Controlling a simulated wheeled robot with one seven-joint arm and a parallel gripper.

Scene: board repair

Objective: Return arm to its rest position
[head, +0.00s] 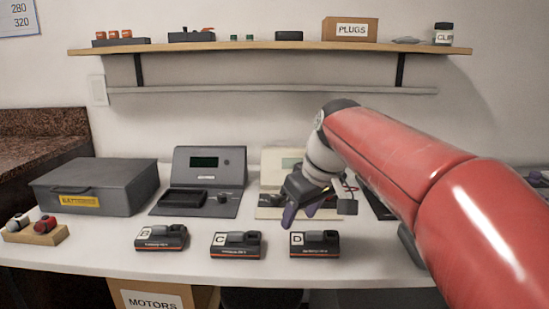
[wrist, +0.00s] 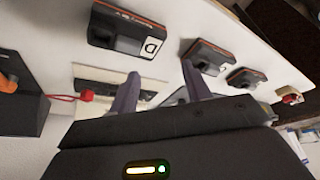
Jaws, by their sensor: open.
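My gripper (head: 299,214) is open and empty, at the end of my red arm, which reaches in from the right in the head view. It hangs above the white table, in front of the cream device (head: 270,205) and behind the devices marked C (head: 236,246) and D (head: 315,245). In the wrist view, my gripper's two purple fingers (wrist: 160,92) stand apart with nothing between them. The D device (wrist: 127,30) lies beyond them at the upper left. My arm hides part of the table's right side.
A dark box labelled BATTERIES (head: 97,187) and a grey device with a screen (head: 205,180) stand at the left. The B device (head: 161,238) is near the front edge. A wooden shelf (head: 230,46) with several items hangs above. A small tray (head: 35,235) sits at far left.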

